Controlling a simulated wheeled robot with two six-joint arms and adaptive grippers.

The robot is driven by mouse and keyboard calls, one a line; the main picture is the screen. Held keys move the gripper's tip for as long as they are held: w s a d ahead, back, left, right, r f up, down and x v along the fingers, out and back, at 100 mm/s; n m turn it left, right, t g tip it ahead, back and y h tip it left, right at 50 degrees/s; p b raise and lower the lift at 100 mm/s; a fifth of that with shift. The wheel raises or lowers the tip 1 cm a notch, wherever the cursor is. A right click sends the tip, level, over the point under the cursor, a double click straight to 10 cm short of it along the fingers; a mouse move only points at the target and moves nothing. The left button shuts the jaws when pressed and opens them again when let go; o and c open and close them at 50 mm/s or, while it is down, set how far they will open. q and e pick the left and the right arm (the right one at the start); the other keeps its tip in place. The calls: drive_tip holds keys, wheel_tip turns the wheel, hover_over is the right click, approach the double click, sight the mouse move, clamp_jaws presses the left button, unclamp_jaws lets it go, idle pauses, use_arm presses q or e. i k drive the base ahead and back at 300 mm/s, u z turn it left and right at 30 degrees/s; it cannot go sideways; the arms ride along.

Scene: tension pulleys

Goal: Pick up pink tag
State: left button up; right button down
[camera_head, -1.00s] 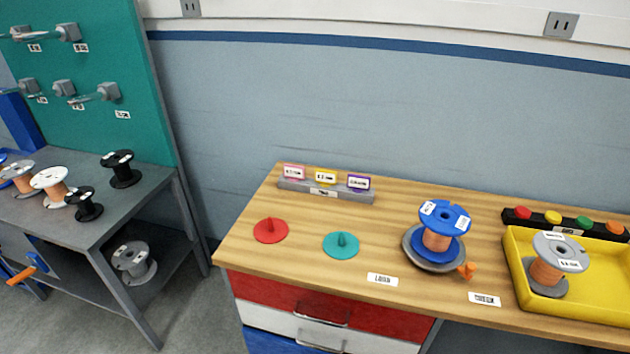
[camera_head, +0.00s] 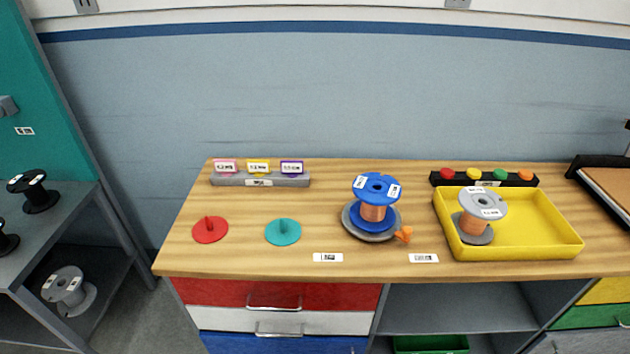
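The pink tag (camera_head: 224,166) stands upright at the left end of a grey holder (camera_head: 231,180) at the back left of the wooden workbench. A yellow tag (camera_head: 258,166) and a purple tag (camera_head: 291,167) stand beside it in the same holder. Neither of my grippers shows in the head view.
On the bench (camera_head: 330,183) are a red disc (camera_head: 210,230), a teal disc (camera_head: 283,232), a blue spool (camera_head: 377,190) on a grey base, and a yellow tray (camera_head: 535,215) holding a grey spool (camera_head: 484,204). A grey shelf (camera_head: 60,226) with spools stands left.

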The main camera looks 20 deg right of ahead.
sight(226, 167)
drive_tip(key=u, duration=1.55)
drive_tip(key=i, duration=0.95)
drive_tip(key=z, duration=1.3)
